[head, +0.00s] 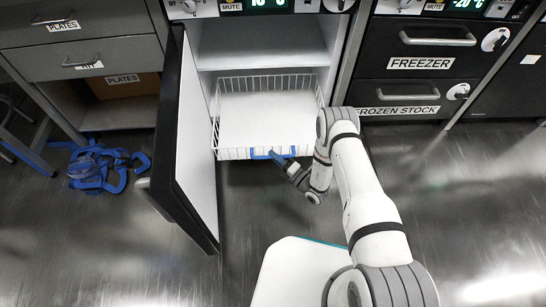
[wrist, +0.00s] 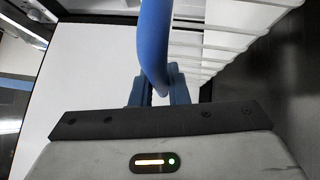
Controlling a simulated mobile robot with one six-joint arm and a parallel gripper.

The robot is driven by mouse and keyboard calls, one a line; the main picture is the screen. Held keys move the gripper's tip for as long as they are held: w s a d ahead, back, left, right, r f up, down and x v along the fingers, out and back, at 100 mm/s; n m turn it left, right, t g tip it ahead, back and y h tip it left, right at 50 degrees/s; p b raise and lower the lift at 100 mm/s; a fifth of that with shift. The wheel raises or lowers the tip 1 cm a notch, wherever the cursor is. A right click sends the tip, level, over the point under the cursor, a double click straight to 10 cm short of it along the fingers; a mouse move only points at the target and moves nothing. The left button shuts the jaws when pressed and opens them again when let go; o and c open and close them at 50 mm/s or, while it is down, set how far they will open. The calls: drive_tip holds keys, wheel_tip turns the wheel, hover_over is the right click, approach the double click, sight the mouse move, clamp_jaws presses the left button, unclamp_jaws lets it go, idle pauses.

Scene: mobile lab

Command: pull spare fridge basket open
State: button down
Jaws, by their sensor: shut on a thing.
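The spare fridge basket (head: 222,133) is a white wire basket low in the open fridge, with a blue handle (head: 262,155) on its front. It stands out past the shelf above it, toward me. My gripper (head: 284,161) is at the handle. In the wrist view, my gripper's two blue fingers (wrist: 157,90) are shut on the blue handle bar (wrist: 152,45), with the white wires of the basket (wrist: 215,45) beside it. The arm hides the basket's right front corner in the head view.
The fridge door (head: 186,140) stands open on the left of the basket. Blue items (head: 100,166) lie on the floor at the left under the bench. Shut freezer drawers (head: 425,65) are at the right. The floor in front of the basket is clear apart from my own body.

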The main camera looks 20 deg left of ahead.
drive_tip(key=c, duration=1.4)
unclamp_jaws()
drive_tip(key=shift+a, duration=0.1)
drive_tip(key=p+v, duration=0.2)
drive_tip(key=v, duration=0.6)
